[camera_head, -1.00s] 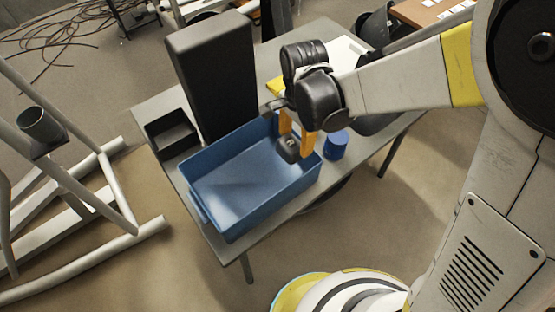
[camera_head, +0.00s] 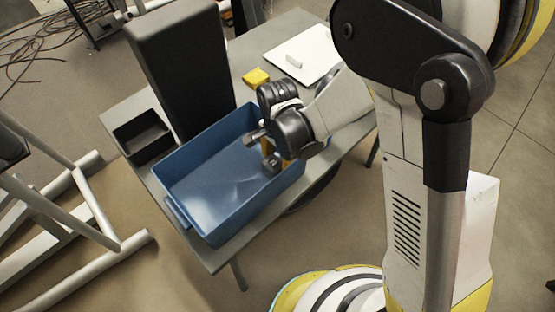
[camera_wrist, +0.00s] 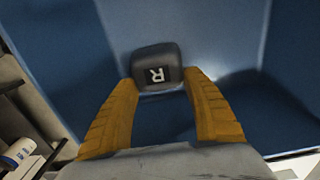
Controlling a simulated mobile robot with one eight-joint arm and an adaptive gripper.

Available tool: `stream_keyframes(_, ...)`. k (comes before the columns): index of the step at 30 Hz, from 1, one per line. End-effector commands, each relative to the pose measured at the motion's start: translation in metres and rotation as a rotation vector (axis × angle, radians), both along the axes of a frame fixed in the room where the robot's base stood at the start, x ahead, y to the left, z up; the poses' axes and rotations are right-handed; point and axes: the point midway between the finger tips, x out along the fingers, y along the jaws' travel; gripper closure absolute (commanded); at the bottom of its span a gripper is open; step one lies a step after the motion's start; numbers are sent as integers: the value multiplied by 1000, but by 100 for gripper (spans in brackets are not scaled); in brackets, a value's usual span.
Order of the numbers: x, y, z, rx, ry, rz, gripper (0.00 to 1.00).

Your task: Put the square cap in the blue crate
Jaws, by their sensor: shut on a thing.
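The square cap (camera_wrist: 157,66) is a dark grey rounded block with a white letter R. In the wrist view it sits between the tips of the two orange fingers of my gripper (camera_wrist: 160,82), which are shut on it. In the head view the cap (camera_head: 271,163) is small and dark at the fingertips of my gripper (camera_head: 276,160), over the right end of the blue crate (camera_head: 198,240). I cannot tell whether the cap touches the crate floor. The crate is open and otherwise looks empty. My wrist and arm hide part of its right end.
The grey table (camera_head: 120,112) bears a tall black box (camera_head: 185,70) behind the crate, a small black tray (camera_head: 143,137) at left, a yellow block (camera_head: 256,77) and a white board (camera_head: 302,55) at the back. A metal frame (camera_head: 75,190) stands left on the floor.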

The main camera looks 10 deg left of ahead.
Motion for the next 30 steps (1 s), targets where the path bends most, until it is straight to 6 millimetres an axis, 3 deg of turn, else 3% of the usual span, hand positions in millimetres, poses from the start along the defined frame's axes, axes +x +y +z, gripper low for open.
stream_keyframes(5, 0, 0, -3, 0, 0, 0, 83)
stream_keyframes(6, 0, 0, -4, 0, 0, 0, 40)
stream_keyframes(8, 0, 0, -3, 0, 0, 0, 21)
stream_keyframes(20, 0, 0, 4, 0, 0, 0, 21)
stream_keyframes(30, 0, 0, 78, 0, 0, 0, 21)
